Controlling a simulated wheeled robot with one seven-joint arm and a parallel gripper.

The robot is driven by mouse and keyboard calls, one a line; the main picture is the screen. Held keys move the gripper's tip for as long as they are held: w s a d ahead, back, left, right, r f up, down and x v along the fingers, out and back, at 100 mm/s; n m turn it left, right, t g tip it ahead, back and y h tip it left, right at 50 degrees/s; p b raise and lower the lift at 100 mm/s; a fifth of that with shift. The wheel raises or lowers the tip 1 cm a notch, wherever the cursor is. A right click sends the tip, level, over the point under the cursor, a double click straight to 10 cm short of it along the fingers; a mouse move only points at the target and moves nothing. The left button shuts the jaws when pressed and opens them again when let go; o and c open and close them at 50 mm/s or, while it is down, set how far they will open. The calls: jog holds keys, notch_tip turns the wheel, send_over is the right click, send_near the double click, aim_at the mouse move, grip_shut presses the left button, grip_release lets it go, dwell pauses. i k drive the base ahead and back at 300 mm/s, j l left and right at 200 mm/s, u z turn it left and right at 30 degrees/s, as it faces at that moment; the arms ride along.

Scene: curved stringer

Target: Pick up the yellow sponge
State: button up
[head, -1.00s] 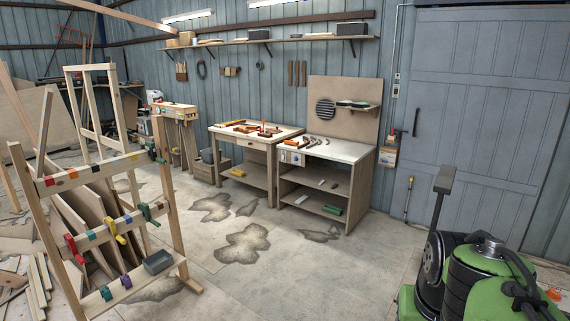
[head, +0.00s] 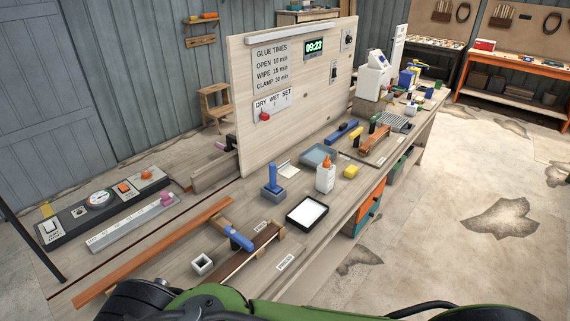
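A small yellow block that looks like the yellow sponge (head: 351,171) lies on the long wooden workbench (head: 225,258). It is just right of a white glue bottle with an orange tip (head: 325,176). A blue-grey tray (head: 319,155) is behind the bottle. Nothing covers the yellow block. Another small yellow piece (head: 357,133) is farther back, beside a blue tool. My gripper is not in view; only green and black parts of my body show along the bottom edge.
A black-rimmed white tray (head: 307,213), a blue stand (head: 271,180) and a blue clamp on wood strips (head: 237,238) are on the near bench. An upright panel (head: 290,95) rises along the back. Open concrete floor (head: 450,190) is at the right.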

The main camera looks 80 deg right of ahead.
aim_at(352, 170)
jog(key=z, duration=3.35)
